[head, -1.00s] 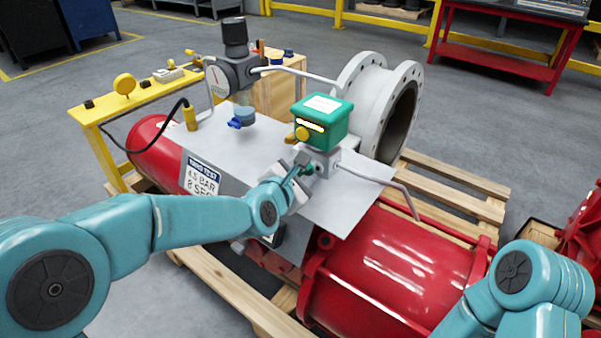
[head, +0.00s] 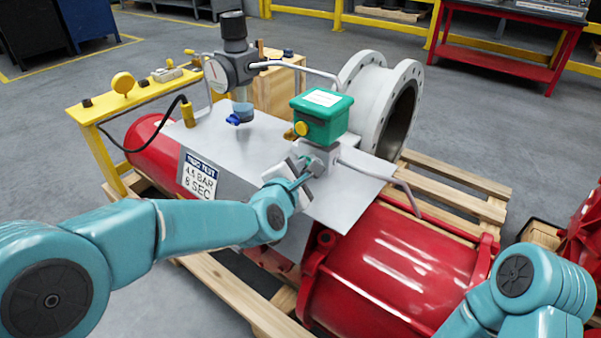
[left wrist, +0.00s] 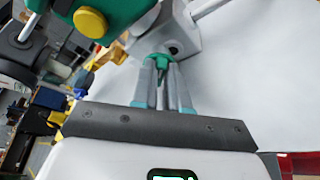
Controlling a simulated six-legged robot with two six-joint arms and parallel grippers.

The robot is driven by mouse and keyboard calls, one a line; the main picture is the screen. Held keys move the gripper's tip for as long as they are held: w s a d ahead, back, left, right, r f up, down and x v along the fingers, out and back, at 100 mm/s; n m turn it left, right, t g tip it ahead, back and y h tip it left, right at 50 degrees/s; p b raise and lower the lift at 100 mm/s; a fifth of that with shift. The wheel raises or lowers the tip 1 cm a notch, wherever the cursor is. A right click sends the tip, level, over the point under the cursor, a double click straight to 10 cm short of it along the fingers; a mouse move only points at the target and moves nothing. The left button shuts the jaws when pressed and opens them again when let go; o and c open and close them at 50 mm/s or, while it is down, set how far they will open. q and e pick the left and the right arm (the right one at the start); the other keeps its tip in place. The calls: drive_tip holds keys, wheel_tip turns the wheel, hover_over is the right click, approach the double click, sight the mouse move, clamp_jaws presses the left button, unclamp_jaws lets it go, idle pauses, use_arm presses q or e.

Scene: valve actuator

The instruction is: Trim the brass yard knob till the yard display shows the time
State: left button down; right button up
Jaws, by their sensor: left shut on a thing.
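A green box (head: 321,116) with a round yellow knob or button (head: 302,129) on its face sits on a grey valve block (head: 320,155). The box also shows in the left wrist view (left wrist: 115,12). My left gripper (head: 305,173) reaches the block's near side. In the left wrist view its fingers (left wrist: 162,82) are shut on a small green part (left wrist: 160,62) at the block. I cannot tell which piece is the yard knob. No readable time display shows. My right gripper is out of view.
A white sign (head: 199,178) reads TEST, 4.5 BAR and seconds. A grey regulator with a dial (head: 232,70) stands behind left. Bent grey pipes run from the regulator and block. A red cylinder (head: 395,270) and wooden pallet (head: 460,185) lie around.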

use_arm(q)
drive_tip(key=c, duration=1.3)
unclamp_jaws()
drive_tip(key=shift+o, duration=0.8)
drive_tip(key=shift+w, duration=0.15)
drive_tip(key=p+v, duration=0.1)
drive_tip(key=v, duration=1.5)
drive_tip(key=shift+s+p, duration=0.25)
drive_tip(key=shift+p, duration=0.05)
